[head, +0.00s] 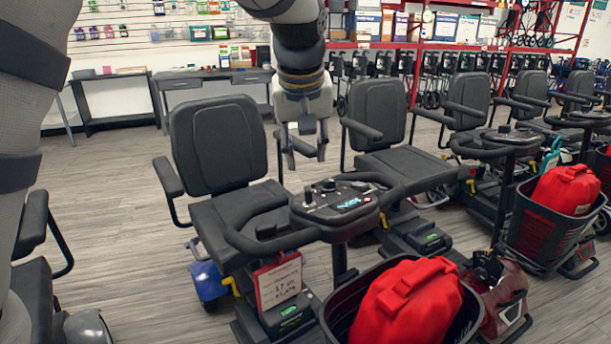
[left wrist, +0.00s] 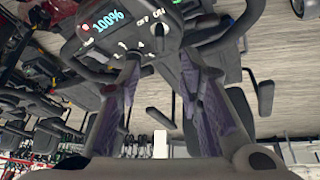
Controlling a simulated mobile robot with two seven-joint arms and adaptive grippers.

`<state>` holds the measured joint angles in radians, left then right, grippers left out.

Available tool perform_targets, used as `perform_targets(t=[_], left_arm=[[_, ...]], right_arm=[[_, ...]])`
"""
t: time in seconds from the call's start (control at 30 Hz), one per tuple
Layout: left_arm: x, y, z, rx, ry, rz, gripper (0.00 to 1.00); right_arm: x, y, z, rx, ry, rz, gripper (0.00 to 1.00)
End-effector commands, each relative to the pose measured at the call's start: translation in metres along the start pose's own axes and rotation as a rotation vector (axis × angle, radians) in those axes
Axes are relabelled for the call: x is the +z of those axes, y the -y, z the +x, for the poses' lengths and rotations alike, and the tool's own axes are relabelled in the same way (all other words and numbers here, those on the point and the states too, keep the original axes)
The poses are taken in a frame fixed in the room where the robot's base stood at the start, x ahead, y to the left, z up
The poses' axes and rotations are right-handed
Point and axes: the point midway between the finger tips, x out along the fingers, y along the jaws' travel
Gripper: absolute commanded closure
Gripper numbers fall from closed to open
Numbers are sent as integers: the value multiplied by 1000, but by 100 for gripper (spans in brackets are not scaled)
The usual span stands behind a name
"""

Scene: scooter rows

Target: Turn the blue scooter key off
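The scooter with a blue rear fender (head: 208,281) stands in front of me. Its dark control console (head: 345,208) has a lit display, knobs and handlebars. The console also shows upside down in the left wrist view (left wrist: 130,28), with a 100% display. A small key-like piece (left wrist: 157,31) sits by the OFF and ON labels; its exact angle is too small to tell. My left gripper (head: 305,155) hangs open and empty behind the console, above the seat. Its spread fingers (left wrist: 160,66) also show in the left wrist view, apart from the key. My right gripper is out of view.
A black basket (head: 340,305) with a red bag (head: 408,303) is at the scooter's front. A price sign (head: 279,283) hangs below the console. More scooters (head: 400,165) stand close on the right. Grey floor (head: 112,215) is clear at left behind.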

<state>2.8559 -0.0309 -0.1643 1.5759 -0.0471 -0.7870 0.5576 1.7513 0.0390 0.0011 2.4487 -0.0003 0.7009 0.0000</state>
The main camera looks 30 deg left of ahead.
Motion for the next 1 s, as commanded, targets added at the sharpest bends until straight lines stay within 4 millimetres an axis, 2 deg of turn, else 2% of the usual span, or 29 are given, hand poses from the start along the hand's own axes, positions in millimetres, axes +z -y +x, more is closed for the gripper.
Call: perform_targets(t=[0.07, 0.13, 0.4, 0.6, 0.73, 0.97, 1.0], left_arm=[[-2, 0, -6, 1, -5, -8, 67], [-2, 0, 2, -2, -2, -10, 67], [-1, 1, 70, -2, 1, -8, 67], [-2, 0, 106, 0, -2, -8, 67], [-3, 0, 113, 1, -4, -8, 67], [-3, 0, 114, 1, -5, -7, 67], [-3, 0, 114, 1, -5, -7, 76]], right_arm=[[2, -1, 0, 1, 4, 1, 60], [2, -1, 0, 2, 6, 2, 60], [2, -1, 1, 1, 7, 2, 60], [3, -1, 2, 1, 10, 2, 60], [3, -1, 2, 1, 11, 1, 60], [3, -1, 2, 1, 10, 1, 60], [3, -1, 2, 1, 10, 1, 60]])
